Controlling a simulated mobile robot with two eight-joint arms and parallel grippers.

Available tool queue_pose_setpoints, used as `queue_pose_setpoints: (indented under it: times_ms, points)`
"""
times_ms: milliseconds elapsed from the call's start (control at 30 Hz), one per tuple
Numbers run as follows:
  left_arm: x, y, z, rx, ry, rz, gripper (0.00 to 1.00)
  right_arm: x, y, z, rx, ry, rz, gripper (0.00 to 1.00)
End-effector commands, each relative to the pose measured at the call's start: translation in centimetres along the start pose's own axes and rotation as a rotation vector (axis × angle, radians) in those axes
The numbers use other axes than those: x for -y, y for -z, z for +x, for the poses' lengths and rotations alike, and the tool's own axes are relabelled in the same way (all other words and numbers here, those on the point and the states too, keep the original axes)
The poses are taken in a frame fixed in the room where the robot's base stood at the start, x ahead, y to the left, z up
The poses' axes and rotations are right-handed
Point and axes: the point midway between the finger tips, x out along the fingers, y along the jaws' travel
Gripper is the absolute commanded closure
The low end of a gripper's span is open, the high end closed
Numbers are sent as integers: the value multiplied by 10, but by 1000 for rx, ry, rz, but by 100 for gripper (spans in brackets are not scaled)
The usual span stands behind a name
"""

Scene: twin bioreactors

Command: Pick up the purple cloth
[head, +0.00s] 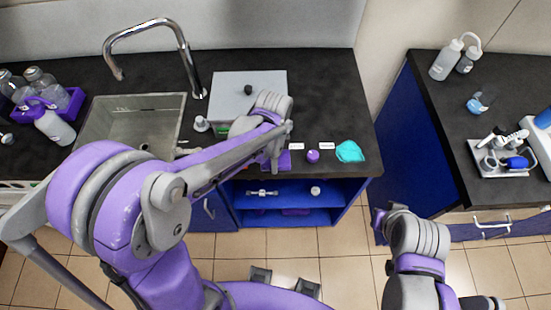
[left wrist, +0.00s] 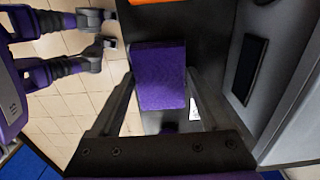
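The purple cloth (left wrist: 160,78) lies as a flat, folded rectangle on the dark counter near its front edge. In the left wrist view it fills the space between the two fingers of my left gripper (left wrist: 161,78). The fingers stand apart, one along each side of the cloth; whether they touch it is hard to tell. In the head view my left gripper (head: 275,164) points down over the cloth (head: 284,161) and partly hides it. My right arm is at the lower right of the head view, away from the counter; its fingers cannot be made out.
A purple round object (head: 313,156) and a turquoise cloth (head: 349,151) lie to the right along the counter edge. A grey box (head: 236,88) stands behind. A sink (head: 132,122) is to the left. Blue open shelves (head: 290,200) are below. A second counter (head: 440,110) stands right.

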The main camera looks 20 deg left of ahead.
Motion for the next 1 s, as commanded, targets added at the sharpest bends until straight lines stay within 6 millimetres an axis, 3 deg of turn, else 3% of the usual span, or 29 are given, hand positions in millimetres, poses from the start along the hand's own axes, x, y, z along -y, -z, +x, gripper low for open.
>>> queue_pose_setpoints:
  times_ms: [33,200,267,633,1000]
  points:
    - [0,0,0,0,0,0,34,0,0,0,0,0,0,100]
    - [0,0,0,0,0,0,65,0,0,0,0,0,0,100]
    - [0,0,0,0,0,0,73,0,0,0,0,0,0,100]
    - [0,0,-10,0,1,0,73,0,1,-1,-1,0,0,100]
    - [0,0,-78,0,1,0,73,0,8,-6,-8,0,0,100]
